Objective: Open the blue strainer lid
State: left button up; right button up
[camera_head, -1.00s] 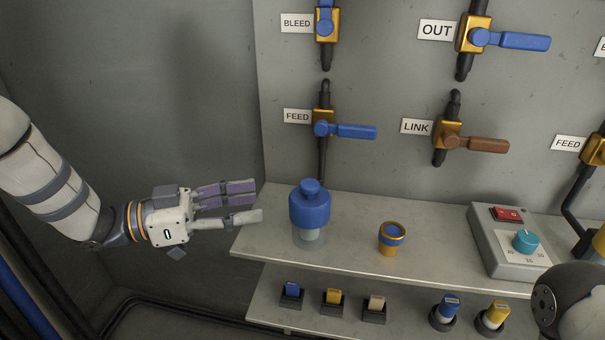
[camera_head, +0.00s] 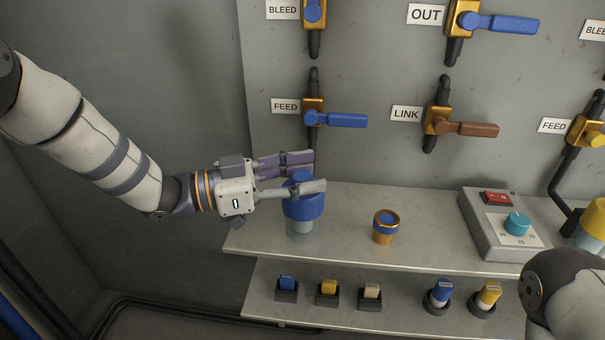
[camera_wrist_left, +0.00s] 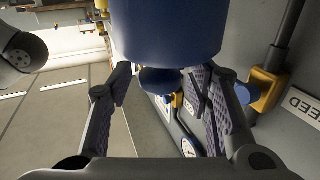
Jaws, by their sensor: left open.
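The blue strainer lid (camera_head: 303,207) sits upright on its pale strainer body (camera_head: 300,232) on the upper shelf. My left gripper (camera_head: 311,174) reaches in from the left at the height of the lid's top knob, and its fingers partly hide that knob. In the left wrist view the large blue lid (camera_wrist_left: 170,30) fills the top, and its round knob (camera_wrist_left: 160,80) lies between the two open fingers (camera_wrist_left: 157,88). A gap shows on the left side of the knob; contact on the right side is unclear. My right gripper is out of view.
A gold cup with a blue top (camera_head: 386,226) stands right of the strainer. A grey control box (camera_head: 490,235) is farther right. The FEED valve's blue handle (camera_head: 347,120) is above the gripper. Several small switches line the lower shelf (camera_head: 330,312).

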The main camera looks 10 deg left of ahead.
pick_arm(q)
jog(key=shift+c, duration=0.6)
grip_shut()
